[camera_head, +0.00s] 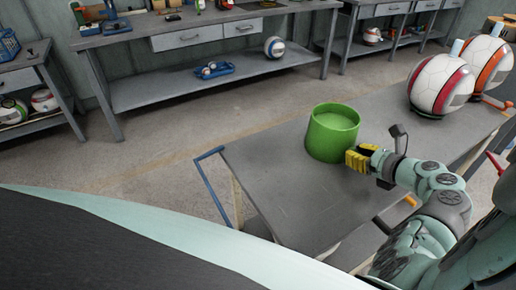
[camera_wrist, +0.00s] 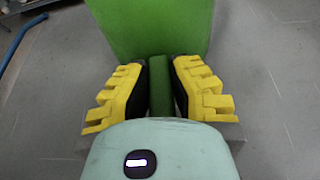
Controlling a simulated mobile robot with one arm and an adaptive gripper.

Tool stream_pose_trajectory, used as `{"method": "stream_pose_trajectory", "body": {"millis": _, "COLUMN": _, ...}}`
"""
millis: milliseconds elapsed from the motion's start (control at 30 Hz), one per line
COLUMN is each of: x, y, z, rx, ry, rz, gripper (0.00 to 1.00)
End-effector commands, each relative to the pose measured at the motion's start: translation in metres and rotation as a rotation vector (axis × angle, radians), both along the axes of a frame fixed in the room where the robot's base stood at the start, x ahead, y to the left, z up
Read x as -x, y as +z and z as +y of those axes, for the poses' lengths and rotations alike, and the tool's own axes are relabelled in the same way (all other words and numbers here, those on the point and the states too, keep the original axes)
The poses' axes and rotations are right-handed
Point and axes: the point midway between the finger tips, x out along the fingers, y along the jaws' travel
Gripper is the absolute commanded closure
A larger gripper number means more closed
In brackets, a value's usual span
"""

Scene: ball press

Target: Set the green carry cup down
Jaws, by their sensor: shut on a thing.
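The green carry cup (camera_head: 330,134) is upright at the near left part of the grey table (camera_head: 290,205) in the head view. Its side fills the top middle of the wrist view (camera_wrist: 148,25). My gripper (camera_head: 360,158) is at the cup's right side. In the wrist view its yellow fingers (camera_wrist: 160,90) are closed on the cup's green upright handle (camera_wrist: 160,95). The cup's base appears at or just above the table top; I cannot tell whether it touches. The cup's inside bottom is only partly visible.
Two large balls, one with pink panels (camera_head: 441,85) and one with orange (camera_head: 487,62), stand at the table's far right. A blue rail (camera_head: 213,188) runs along its left edge. The table top left of and in front of the cup is bare. Workbenches (camera_head: 190,80) stand behind.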

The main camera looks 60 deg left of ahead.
Motion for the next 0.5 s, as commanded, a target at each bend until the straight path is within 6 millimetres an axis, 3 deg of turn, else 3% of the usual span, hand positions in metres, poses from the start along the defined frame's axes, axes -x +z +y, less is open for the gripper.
{"method": "stream_pose_trajectory", "body": {"millis": 200, "x": -0.0011, "y": -0.0002, "z": -0.0012, "rx": 0.000, "ry": -0.004, "rz": -0.001, "gripper": 0.58}}
{"method": "stream_pose_trajectory", "body": {"millis": 500, "x": -0.0015, "y": 0.0016, "z": -0.0017, "rx": 0.000, "ry": -0.005, "rz": -0.001, "gripper": 0.58}}
